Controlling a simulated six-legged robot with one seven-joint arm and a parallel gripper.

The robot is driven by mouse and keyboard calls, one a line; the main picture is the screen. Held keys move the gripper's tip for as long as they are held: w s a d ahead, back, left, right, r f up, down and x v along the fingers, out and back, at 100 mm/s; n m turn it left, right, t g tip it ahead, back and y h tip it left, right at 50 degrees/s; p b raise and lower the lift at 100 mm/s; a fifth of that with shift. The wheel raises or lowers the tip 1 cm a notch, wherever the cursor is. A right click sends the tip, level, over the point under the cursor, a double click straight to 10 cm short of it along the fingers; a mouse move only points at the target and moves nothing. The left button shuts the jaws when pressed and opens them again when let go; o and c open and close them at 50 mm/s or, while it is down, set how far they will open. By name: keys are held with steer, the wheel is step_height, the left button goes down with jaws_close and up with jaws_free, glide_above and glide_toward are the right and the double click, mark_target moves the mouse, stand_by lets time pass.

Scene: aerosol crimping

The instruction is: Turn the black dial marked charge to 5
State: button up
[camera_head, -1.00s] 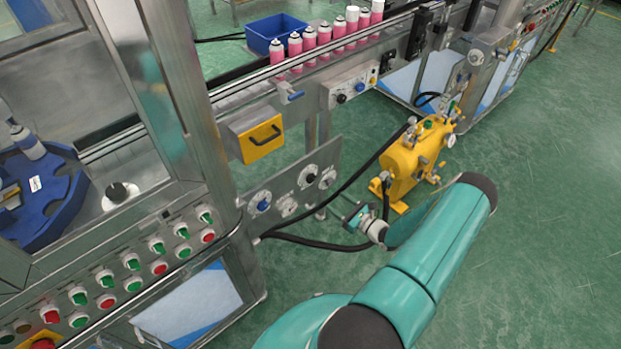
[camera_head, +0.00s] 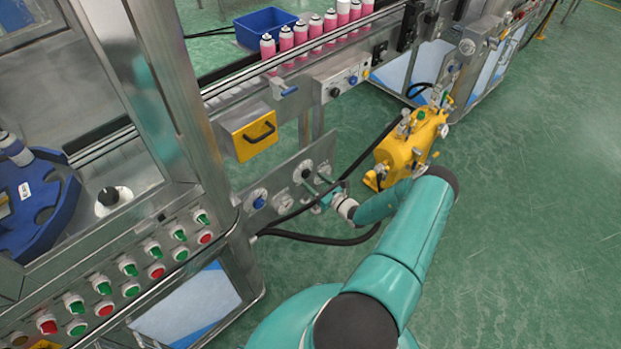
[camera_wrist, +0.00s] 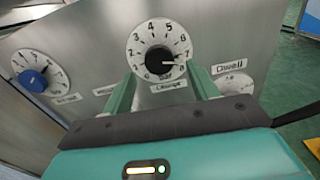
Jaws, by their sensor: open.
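The black dial (camera_wrist: 159,60) sits in the upper middle of the wrist view, on a round white numbered scale. Its white pointer mark points right, between about 7 and 8. The label below it is blurred but resembles "Charge". My gripper (camera_wrist: 160,70) is open, with one green finger on each side of the dial's lower part. I cannot tell whether the fingers touch it. In the head view the black dial (camera_head: 304,172) is on the grey side panel, with my gripper (camera_head: 315,190) close in front.
A blue dial (camera_wrist: 33,80) is to the left on the same panel, and another white scale (camera_wrist: 236,84) is to the right. A yellow pump-like machine (camera_head: 410,145) stands on the floor behind my arm. Black hoses (camera_head: 315,238) hang near the panel. The green floor at right is clear.

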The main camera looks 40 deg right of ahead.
mark_target(308, 176)
steer(key=shift+w, duration=1.5)
steer(key=c, duration=1)
